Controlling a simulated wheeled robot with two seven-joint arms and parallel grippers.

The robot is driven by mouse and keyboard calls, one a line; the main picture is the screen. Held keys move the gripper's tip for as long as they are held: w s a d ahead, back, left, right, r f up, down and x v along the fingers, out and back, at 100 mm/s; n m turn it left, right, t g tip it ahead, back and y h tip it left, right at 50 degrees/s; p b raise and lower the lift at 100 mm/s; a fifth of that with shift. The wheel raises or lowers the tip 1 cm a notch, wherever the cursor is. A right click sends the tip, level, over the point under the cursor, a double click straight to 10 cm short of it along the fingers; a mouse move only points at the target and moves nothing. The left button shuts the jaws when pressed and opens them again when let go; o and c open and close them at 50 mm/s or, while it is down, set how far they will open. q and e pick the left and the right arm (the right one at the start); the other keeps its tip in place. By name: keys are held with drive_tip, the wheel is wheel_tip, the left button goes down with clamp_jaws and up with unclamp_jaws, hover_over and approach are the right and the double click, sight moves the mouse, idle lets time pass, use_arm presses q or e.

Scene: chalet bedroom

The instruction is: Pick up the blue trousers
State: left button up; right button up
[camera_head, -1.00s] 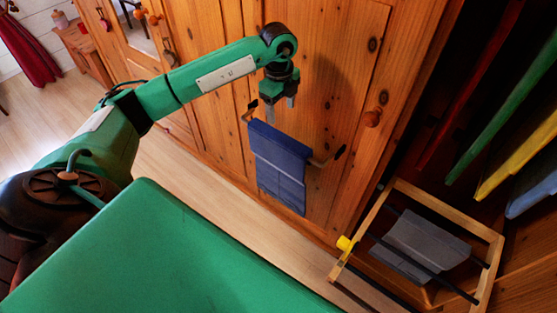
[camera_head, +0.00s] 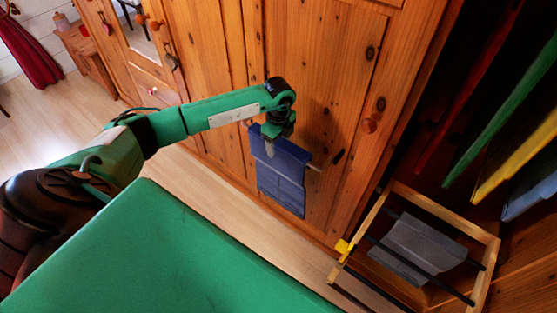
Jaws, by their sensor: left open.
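The blue trousers (camera_head: 281,181) hang folded over a rail (camera_head: 326,164) on the front of the wooden wardrobe door. My left gripper (camera_head: 270,148) points down at the upper part of the trousers, in front of their top fold. Its jaws are open, and the fingers overlap the cloth in the picture. I cannot tell whether they touch it. My right gripper is not in view.
A pulled-out wooden rack (camera_head: 491,243) with a yellow knob (camera_head: 343,246) holds grey trousers (camera_head: 417,247) over dark bars at the lower right. Red, green, yellow and blue clothes hang inside the open wardrobe. Light wood floor (camera_head: 190,180) lies before the doors.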

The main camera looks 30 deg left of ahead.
use_arm(q)
drive_tip(key=shift+f, duration=0.4)
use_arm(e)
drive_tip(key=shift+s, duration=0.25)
use_arm(q)
drive_tip(key=shift+c, duration=0.3)
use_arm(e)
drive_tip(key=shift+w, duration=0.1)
use_arm(q)
drive_tip(key=c, duration=0.3)
clamp_jaws()
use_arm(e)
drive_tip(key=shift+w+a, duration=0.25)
use_arm(q)
drive_tip(key=shift+r, duration=0.1)
